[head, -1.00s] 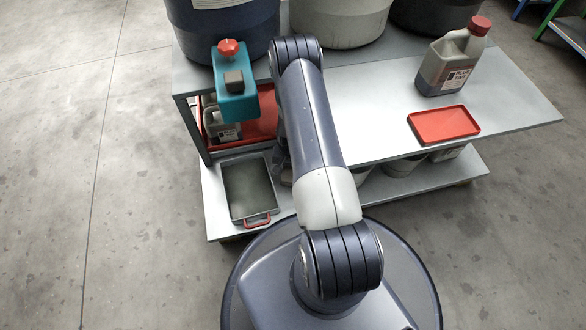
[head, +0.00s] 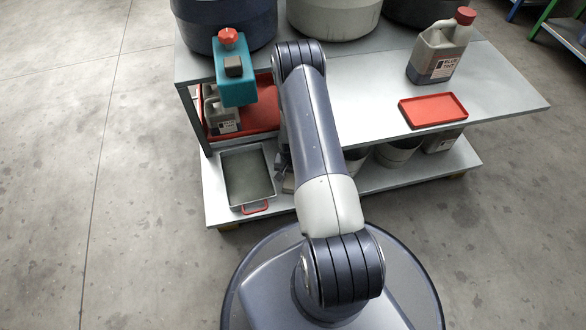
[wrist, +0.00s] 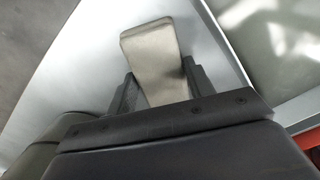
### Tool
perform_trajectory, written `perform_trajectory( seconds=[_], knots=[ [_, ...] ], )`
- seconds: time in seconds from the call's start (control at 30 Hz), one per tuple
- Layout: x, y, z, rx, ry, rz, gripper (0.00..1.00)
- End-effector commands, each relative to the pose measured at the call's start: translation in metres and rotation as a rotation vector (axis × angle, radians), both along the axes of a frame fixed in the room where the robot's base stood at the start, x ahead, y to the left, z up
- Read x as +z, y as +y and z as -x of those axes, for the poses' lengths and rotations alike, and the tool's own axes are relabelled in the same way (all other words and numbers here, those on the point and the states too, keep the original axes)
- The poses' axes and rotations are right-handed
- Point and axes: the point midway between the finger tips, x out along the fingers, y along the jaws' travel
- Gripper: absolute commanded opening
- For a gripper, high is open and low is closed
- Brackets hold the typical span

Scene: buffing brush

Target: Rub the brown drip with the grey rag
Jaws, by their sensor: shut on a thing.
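My gripper (wrist: 158,78) is shut on a pale grey-beige piece, which I take to be the grey rag (wrist: 150,50). The rag sticks out beyond the dark fingers, over a light grey metal surface in the wrist view. I cannot tell whether it touches that surface. In the head view my arm hides most of the gripper and the rag. I make out no brown drip in either view.
A metal bench (head: 350,75) carries large tubs, a tint jug (head: 436,55) and a red tray (head: 433,110). A teal holder (head: 236,92) with a red knob overhangs its left end. A grey pan (head: 268,160) sits on the lower shelf (head: 218,208). Floor left is clear.

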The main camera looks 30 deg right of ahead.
Motion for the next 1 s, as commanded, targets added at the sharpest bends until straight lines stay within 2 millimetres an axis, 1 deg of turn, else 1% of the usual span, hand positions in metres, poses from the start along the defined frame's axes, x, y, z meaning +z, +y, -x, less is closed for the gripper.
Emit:
perform_trajectory(
  seconds=[0.07,0.6,0.8,1.0],
  knots=[
    [0.021,-0.001,-0.003,0.001,-0.006,0.002,0.32],
    [0.068,-0.001,-0.006,0.007,-0.003,0.001,0.32],
    [0.080,-0.001,-0.007,0.008,-0.002,0.000,0.32],
    [0.080,-0.001,-0.007,0.009,-0.001,0.000,0.32]
  ],
)
